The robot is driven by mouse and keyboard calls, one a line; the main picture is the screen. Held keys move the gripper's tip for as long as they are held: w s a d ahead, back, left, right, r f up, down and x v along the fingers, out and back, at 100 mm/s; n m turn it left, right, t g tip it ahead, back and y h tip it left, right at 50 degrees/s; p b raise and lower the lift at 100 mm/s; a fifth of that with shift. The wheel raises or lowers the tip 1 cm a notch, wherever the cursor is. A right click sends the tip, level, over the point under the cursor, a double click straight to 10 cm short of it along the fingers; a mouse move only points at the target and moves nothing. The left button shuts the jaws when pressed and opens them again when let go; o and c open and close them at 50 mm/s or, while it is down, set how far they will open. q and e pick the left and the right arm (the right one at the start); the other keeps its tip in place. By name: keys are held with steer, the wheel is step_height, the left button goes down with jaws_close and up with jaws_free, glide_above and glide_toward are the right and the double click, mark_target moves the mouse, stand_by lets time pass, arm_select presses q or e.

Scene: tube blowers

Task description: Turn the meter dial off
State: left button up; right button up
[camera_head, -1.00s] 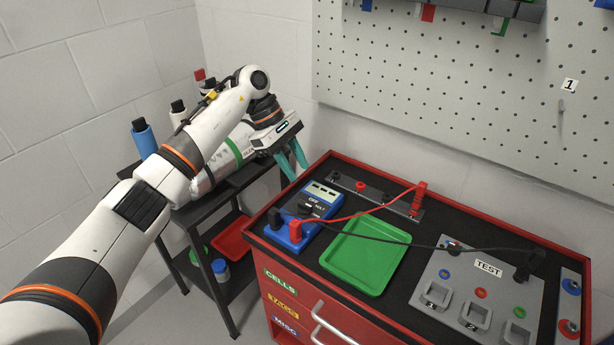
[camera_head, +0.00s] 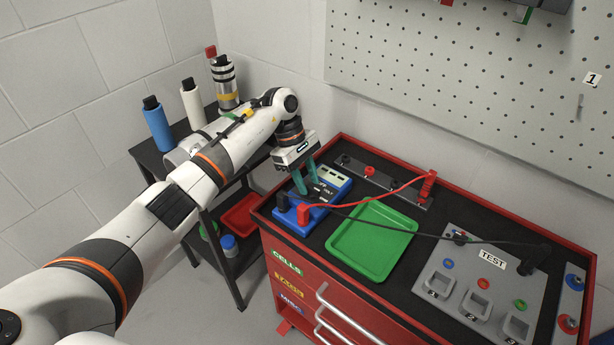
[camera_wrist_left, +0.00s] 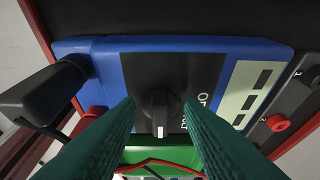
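The blue meter (camera_head: 335,197) lies on the black top of the red cabinet, near its left corner. It also shows in the left wrist view (camera_wrist_left: 195,46). Its black dial (camera_wrist_left: 160,108) sits on a dark face plate, with its white mark toward the green tray. White lettering beside the dial is partly hidden. My left gripper (camera_head: 309,184) is over the meter with its teal fingers pointing down. In the wrist view the fingers are apart, one on each side of the dial; contact cannot be told. My right gripper is not in view.
Red and black plugs stand in the meter's near end, with a red lead (camera_head: 372,193) and a black lead (camera_head: 395,229) running right. A green tray (camera_head: 372,240) lies right of the meter. Beyond it is a grey TEST panel (camera_head: 468,262). Bottles stand on the left shelf.

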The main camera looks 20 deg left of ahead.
arm_select(q)
steer(key=shift+f, duration=0.2)
steer(key=shift+c, duration=0.5)
jaws_close()
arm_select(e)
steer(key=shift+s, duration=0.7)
